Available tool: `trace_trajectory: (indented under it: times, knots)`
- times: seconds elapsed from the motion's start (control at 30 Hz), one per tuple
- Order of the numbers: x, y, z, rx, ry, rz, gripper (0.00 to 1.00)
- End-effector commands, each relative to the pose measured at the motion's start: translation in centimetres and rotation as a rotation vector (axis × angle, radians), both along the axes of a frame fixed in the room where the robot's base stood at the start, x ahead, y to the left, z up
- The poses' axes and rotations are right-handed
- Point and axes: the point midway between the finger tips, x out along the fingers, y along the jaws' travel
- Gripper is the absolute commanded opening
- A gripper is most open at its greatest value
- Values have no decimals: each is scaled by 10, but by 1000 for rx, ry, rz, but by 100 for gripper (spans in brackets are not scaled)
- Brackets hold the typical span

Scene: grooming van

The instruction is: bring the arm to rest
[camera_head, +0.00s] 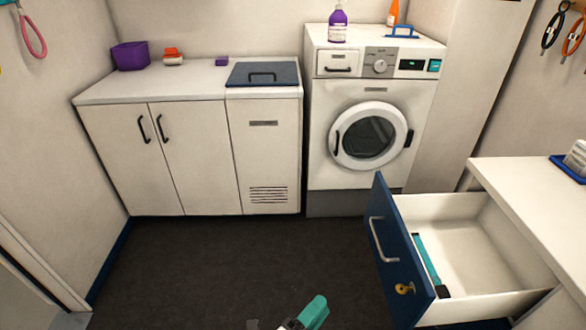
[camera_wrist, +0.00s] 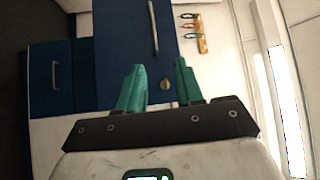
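My gripper (camera_head: 312,312) shows at the bottom edge of the head view, with one teal finger visible and the rest cut off. In the wrist view my gripper (camera_wrist: 160,66) has its two teal fingers apart, with nothing between them. It hangs over the dark floor in the head view, left of the open drawer (camera_head: 398,245). The drawer has a blue front with a grey handle and a brass key in its lock. The key (camera_wrist: 165,85) also shows in the wrist view, seen between the fingers. A teal and black tool (camera_head: 430,262) lies inside the drawer.
The drawer juts out from under a counter (camera_head: 520,195) at the right. A white washing machine (camera_head: 345,95), door shut, stands at the back, with a purple bottle (camera_head: 338,24) on top. A white cabinet (camera_head: 185,150) stands left of it. The dark floor (camera_head: 230,265) between is clear.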

Motion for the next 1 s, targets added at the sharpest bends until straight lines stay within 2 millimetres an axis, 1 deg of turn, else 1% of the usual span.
trace_trajectory:
  times: [0.27,0.57,0.67,0.83,1.0]
  knots:
    - [15,0,10,-28,-22,88,36]
    - [38,3,30,-98,-51,255,36]
    - [46,5,40,-139,-60,333,36]
    - [59,10,59,-253,-59,516,36]
    - [62,18,72,-426,-9,739,36]
